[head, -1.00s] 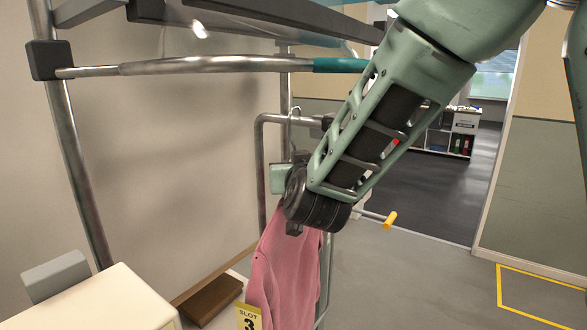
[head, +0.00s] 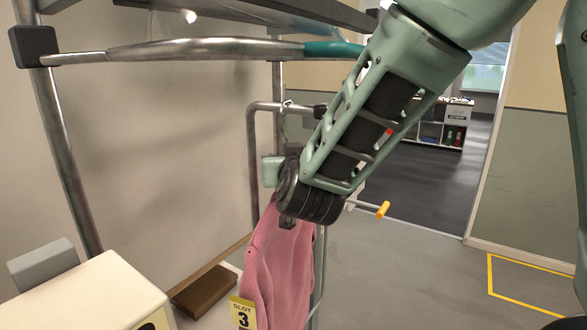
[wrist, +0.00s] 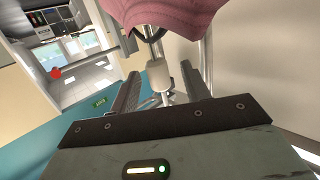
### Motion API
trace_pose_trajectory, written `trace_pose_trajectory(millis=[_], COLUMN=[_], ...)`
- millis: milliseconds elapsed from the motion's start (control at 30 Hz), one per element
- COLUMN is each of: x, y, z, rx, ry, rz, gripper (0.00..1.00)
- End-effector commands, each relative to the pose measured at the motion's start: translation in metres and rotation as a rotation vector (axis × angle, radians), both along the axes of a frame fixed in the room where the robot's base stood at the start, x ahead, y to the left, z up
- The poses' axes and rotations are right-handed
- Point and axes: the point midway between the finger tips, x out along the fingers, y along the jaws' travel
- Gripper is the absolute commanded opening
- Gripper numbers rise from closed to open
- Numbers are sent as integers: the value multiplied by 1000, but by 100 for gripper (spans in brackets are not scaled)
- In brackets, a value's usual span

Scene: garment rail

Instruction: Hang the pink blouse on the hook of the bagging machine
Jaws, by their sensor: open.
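The pink blouse (head: 280,262) hangs upright below my gripper in the head view; it also fills the top of the wrist view (wrist: 170,14). A thin hanger hook (head: 288,104) shows above it, at the top bar of a grey tubular frame (head: 252,150). In the wrist view my gripper (wrist: 160,73) is open, with a pale hanger neck block (wrist: 158,74) between its fingers. I cannot tell if the fingers touch it. My wrist hides the blouse's top in the head view. I cannot tell which part is the bagging machine's hook.
A curved metal rail (head: 200,49) with a teal section crosses above. A yellow-tipped rod (head: 382,210) sticks out right of the frame. A cream box (head: 90,298) stands at lower left, near a "SLOT 3" tag (head: 242,313). The floor (head: 400,275) at right is clear.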

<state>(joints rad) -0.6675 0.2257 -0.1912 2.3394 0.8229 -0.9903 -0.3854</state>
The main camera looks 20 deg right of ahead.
Motion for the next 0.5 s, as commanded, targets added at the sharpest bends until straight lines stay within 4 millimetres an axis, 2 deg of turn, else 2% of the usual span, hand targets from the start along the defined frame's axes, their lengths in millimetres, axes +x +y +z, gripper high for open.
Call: trace_pose_trajectory(millis=[167,500], x=[-29,-107], y=[6,21], z=[2,12], rx=[4,4], ry=[-3,-5], rz=[4,4], gripper=[47,47])
